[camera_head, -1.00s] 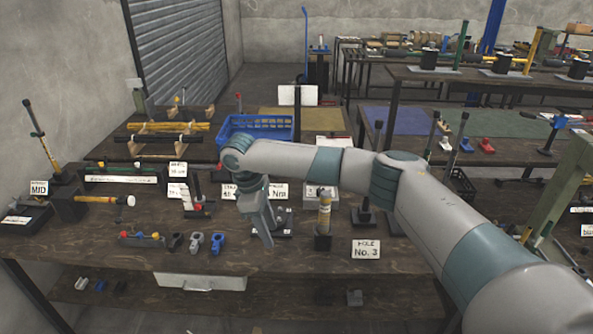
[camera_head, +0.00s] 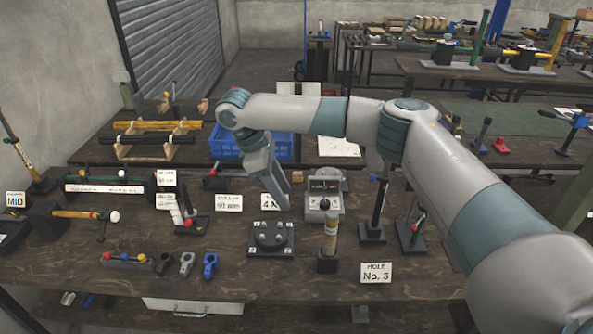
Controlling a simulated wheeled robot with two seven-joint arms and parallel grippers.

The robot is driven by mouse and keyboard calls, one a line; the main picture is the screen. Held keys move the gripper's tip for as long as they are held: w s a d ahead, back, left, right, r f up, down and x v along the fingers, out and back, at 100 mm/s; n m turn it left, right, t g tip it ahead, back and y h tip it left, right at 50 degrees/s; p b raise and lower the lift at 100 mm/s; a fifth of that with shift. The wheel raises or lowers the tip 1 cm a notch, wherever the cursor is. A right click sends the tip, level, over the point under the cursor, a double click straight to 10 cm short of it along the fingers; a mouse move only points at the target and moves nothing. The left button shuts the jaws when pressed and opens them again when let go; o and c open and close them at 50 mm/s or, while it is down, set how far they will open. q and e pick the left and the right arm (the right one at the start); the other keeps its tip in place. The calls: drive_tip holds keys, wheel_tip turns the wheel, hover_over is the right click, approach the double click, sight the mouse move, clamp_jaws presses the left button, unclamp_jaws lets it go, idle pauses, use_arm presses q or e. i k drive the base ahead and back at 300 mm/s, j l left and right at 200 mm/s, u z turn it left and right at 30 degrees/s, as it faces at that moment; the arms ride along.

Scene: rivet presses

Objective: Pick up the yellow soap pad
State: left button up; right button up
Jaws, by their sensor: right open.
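I cannot make out a yellow soap pad for certain. My right gripper (camera_head: 281,203) points down above the workbench, between the crate and a dark round fixture (camera_head: 270,236) on a plate. It is open and nothing shows in it. The right arm hides part of the crate. My left gripper is out of view.
The workbench (camera_head: 110,285) is crowded. A yellow-banded cylinder in a black holder (camera_head: 327,262), a "HOLE No. 3" card (camera_head: 376,273), a grey gauge box (camera_head: 325,205), upright lever tools and several small clamps (camera_head: 187,264) stand around the gripper. The front left strip is clear.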

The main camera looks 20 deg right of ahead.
sight(298, 177)
drive_tip(key=i+l, duration=0.25)
drive_tip(key=i, duration=0.2)
drive_tip(key=i+l, duration=0.25)
drive_tip(key=i, duration=0.2)
drive_tip(key=i+l, duration=0.2)
drive_tip(key=i, duration=0.25)
